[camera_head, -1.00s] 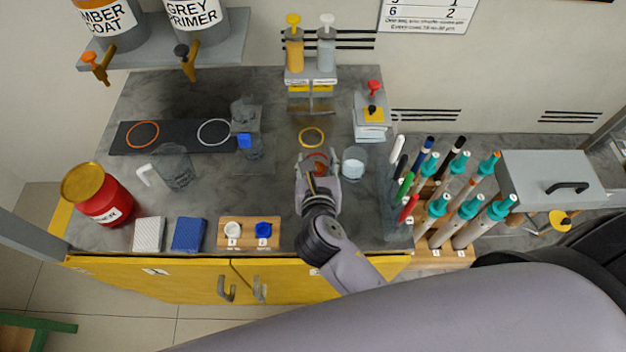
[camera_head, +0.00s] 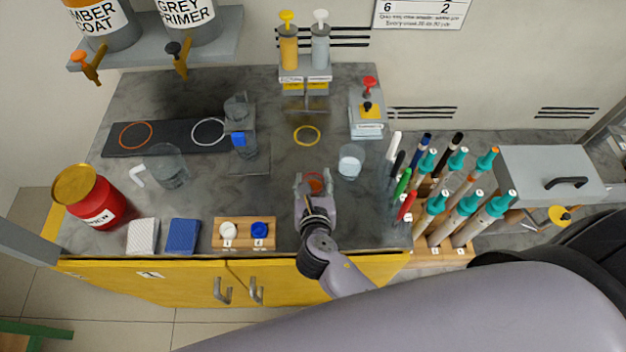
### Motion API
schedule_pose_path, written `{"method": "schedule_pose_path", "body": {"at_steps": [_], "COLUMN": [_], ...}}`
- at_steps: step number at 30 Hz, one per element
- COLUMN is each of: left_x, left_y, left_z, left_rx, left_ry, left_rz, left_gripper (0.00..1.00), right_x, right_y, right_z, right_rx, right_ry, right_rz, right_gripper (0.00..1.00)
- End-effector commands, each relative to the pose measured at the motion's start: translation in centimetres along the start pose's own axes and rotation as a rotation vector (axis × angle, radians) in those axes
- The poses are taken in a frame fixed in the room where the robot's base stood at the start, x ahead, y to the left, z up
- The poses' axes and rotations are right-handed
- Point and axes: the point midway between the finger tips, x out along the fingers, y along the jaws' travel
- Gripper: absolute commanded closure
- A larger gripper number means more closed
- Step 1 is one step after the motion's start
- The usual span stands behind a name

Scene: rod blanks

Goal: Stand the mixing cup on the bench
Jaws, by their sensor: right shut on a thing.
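My right gripper (camera_head: 315,185) is over the front middle of the bench (camera_head: 285,205), its fingers pointing towards the back. It is shut on a small clear cup (camera_head: 314,182) with orange-red in it, which I take to be the mixing cup. The fingers hide part of this cup, and I cannot tell whether its base touches the bench. A second clear cup (camera_head: 350,161) with pale contents stands upright on the bench, just right of the gripper and apart from it. My left gripper is not in view.
Two pump bottles (camera_head: 289,47) stand at the back. A clear jug (camera_head: 167,166) and red can (camera_head: 92,198) stand left; a rack of pens and rods (camera_head: 445,205) stands right. Bare bench lies left of the gripper.

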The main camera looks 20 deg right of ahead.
Motion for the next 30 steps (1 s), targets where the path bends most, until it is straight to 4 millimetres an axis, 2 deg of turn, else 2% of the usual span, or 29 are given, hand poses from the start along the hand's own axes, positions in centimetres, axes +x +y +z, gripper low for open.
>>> {"method": "schedule_pose_path", "body": {"at_steps": [1, 2, 10, 22, 26, 30], "left_x": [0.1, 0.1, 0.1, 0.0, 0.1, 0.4], "left_y": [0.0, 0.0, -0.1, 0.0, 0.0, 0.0], "left_z": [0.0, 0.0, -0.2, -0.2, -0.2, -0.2], "left_rx": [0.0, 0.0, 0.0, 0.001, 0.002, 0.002], "left_ry": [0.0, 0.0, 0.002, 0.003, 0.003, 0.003], "left_rz": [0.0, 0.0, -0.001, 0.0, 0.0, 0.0], "left_gripper": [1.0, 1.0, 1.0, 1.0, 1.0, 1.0], "right_x": [0.1, 0.1, 0.1, -0.3, -2.3, -5.4], "right_y": [0.0, 0.0, 0.0, 0.0, 0.0, 0.0], "right_z": [-0.2, -0.2, -0.1, 0.1, 0.0, -0.1], "right_rx": [-0.001, 0.0, -0.001, -0.001, -0.001, 0.0], "right_ry": [0.0, -0.001, 0.0, 0.001, 0.001, 0.003], "right_rz": [0.0, 0.0, 0.0, 0.001, 0.002, 0.003], "right_gripper": [0.84, 0.56, 0.38, 0.37, 0.37, 0.37]}}
